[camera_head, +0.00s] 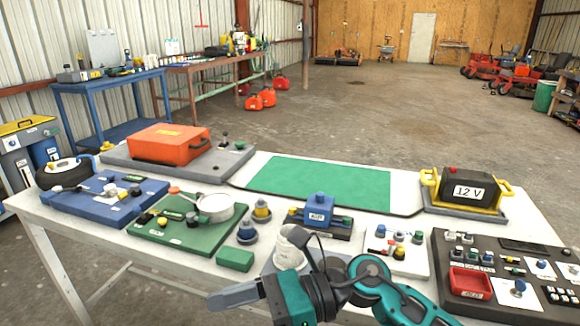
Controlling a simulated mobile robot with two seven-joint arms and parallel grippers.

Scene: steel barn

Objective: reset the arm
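One teal and black arm of mine comes in from the lower right. Its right gripper (234,296) points left over the front edge of the white table (150,262). The grey fingers show from the side and look close together; whether they are apart or hold anything is hard to tell. My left gripper is not in view. A white rounded object (291,247) stands just behind my arm, its lower part partly hidden. A green block (235,260) lies on the table behind the gripper.
The table holds a blue board (90,208), a green board (165,237), an orange case (168,145), a green mat (320,184), a 12 V battery (468,190) and a dark panel (500,292) near my forearm. The concrete floor (400,110) beyond is mostly clear.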

